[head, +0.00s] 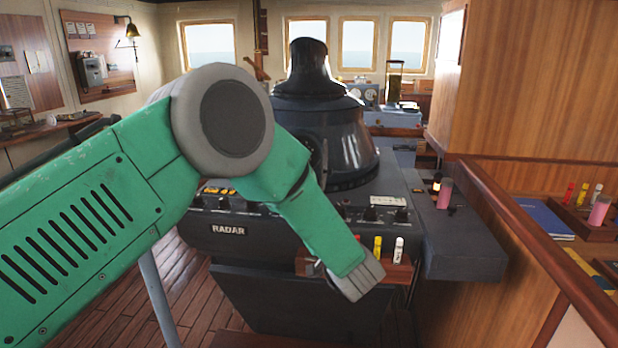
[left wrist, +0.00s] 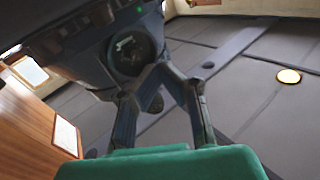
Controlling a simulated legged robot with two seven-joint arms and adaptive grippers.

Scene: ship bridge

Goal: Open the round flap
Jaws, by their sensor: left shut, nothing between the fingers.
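The round flap (left wrist: 132,56) is a dark disc with a small pale mark, set in the dark radar housing at the upper middle of the left wrist view. It looks closed against the housing. My left gripper (left wrist: 158,71) is shut and empty, its fingertips together just beside the lower right edge of the flap. I cannot tell whether they touch it. In the head view, the radar console (head: 230,231) with its tall black hood (head: 318,120) stands ahead. My green left arm crosses in front and hides part of it, and the gripper is not visible there.
A small wooden rack (head: 395,274) with coloured markers sits on the console's front edge. A grey ledge (head: 460,244) and a wooden partition (head: 545,85) close off the right side. Plank floor (head: 185,285) lies open to the left of the console.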

